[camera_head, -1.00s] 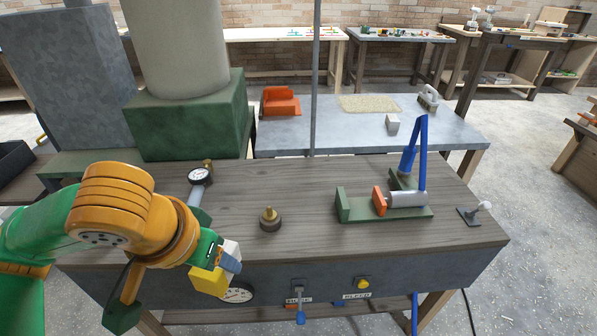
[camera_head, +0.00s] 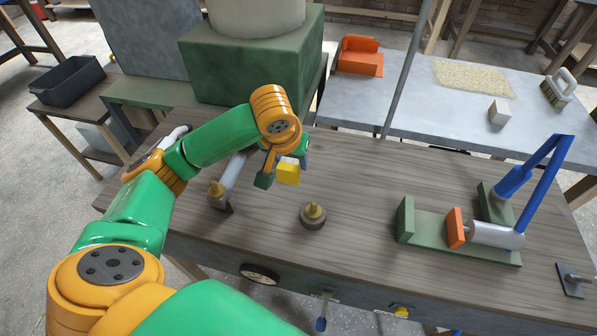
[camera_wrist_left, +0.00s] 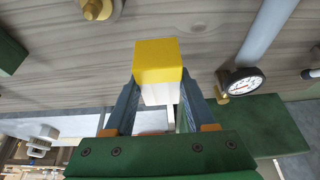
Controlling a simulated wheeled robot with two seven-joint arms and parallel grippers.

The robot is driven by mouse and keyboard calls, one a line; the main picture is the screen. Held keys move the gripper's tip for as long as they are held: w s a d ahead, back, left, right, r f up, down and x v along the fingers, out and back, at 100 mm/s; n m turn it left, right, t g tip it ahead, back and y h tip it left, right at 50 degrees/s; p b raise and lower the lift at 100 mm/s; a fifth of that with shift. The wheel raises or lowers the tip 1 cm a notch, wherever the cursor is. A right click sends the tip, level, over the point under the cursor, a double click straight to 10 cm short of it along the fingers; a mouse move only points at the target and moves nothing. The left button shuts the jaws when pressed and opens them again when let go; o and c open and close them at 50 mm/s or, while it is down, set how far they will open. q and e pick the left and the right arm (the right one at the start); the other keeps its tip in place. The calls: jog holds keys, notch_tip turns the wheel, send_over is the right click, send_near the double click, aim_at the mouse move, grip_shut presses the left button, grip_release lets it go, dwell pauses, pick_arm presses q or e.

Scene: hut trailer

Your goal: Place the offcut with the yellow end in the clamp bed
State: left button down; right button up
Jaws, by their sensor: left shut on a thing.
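My left gripper (camera_head: 284,165) is shut on the offcut with the yellow end (camera_head: 288,174), above the back left part of the wooden bench. In the left wrist view the offcut (camera_wrist_left: 158,62) sits between the two fingers (camera_wrist_left: 156,98), its yellow end outward and its pale part between them. The clamp bed (camera_head: 430,226) is green and stands at the right of the bench, with an end block on its left. An orange jaw (camera_head: 456,228) on a grey cylinder stands over it, beside a raised blue lever (camera_head: 545,175). The space between end block and jaw looks empty. My right gripper is not in view.
A brass-topped knob (camera_head: 313,215) stands on the bench between my gripper and the clamp. A grey pipe with a brass fitting (camera_head: 216,190) is to the left. A thin upright pole (camera_head: 402,75) rises behind the bench. A white block (camera_head: 499,112) lies on the table behind.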

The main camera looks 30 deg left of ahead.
aim_at(294, 161)
pick_arm(q)
jog(key=w+f, duration=0.1)
jog(key=w+a+f, duration=0.1)
jog(key=f, duration=0.1)
jog(key=w+f, duration=0.1)
jog(key=shift+w+a+f, duration=0.25)
jog(key=shift+w, duration=0.05)
notch_tip(294, 161, down, 2)
jog(key=shift+s+f, duration=0.15)
jog(key=shift+f, duration=0.35)
jog(key=shift+f, duration=0.1)
jog(key=shift+c, duration=1.2)
grip_release()
